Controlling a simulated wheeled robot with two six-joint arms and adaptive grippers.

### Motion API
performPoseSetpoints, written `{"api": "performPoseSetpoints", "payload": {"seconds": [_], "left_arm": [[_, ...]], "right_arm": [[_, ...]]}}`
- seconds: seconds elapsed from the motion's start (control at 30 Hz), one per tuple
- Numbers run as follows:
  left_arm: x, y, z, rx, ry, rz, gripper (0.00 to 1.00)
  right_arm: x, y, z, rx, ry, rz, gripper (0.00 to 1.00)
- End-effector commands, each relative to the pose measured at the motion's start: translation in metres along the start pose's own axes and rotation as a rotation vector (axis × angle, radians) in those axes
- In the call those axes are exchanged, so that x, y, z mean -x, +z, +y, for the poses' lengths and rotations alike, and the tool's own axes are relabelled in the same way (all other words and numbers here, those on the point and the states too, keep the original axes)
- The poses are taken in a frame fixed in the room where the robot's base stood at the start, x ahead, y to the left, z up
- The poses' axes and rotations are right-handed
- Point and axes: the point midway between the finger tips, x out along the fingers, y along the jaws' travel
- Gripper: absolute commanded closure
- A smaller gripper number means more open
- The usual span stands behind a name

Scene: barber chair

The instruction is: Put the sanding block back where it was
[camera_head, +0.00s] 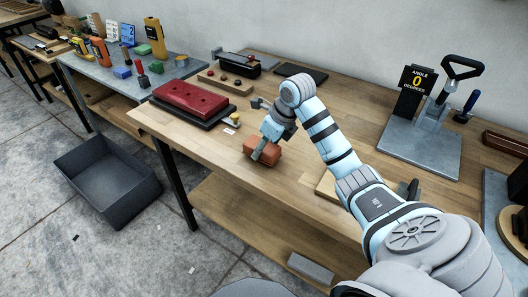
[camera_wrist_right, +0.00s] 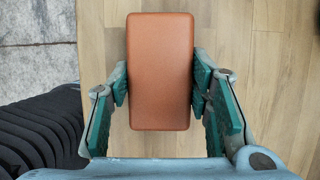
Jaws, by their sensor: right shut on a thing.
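The sanding block appears to be the orange-brown rounded block (camera_head: 264,150) near the front edge of the wooden workbench (camera_head: 215,160). In the wrist view the block (camera_wrist_right: 160,60) stands lengthwise between the finger pads, which touch both its long sides. My right gripper (camera_head: 262,146) is shut on it, reaching from the right. Whether the block rests on the bench or hangs just above it cannot be told. My left gripper is not in view.
A red pad on a black base (camera_head: 190,101) lies left of the block, with a small white card (camera_head: 230,130) between. A grey metal plate with an angle gauge (camera_head: 420,145) stands at right. A grey open bin (camera_head: 108,170) sits on the floor. Bare wood surrounds the block.

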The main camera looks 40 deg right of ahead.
Motion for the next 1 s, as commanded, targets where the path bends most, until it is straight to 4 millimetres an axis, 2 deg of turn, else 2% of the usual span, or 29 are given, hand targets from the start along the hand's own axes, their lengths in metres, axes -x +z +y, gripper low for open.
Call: {"api": "performPoseSetpoints", "payload": {"seconds": [0.07, 0.37, 0.4, 0.5, 0.53, 0.83, 0.93, 1.0], "left_arm": [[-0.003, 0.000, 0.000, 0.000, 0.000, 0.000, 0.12], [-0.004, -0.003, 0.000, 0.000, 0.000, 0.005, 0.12], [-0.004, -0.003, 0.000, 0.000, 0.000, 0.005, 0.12], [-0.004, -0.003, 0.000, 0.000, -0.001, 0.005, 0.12], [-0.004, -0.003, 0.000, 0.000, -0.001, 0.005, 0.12], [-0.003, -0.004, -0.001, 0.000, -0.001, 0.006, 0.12], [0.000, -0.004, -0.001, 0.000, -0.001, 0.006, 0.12], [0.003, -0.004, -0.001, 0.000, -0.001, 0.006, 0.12]], "right_arm": [[-0.010, -0.005, 0.000, -0.001, -0.001, 0.001, 0.81], [-0.013, -0.005, 0.000, 0.000, -0.001, 0.000, 0.81], [-0.013, -0.006, 0.000, 0.000, -0.001, 0.000, 0.53], [-0.012, -0.005, 0.000, 0.000, -0.001, 0.000, 0.37], [-0.012, -0.005, 0.000, 0.000, -0.001, 0.000, 0.35], [-0.011, -0.005, 0.000, 0.000, -0.001, -0.001, 0.35], [0.000, -0.003, -0.001, 0.001, -0.003, -0.003, 0.35], [0.015, -0.003, -0.001, 0.001, -0.004, -0.003, 0.35]]}}
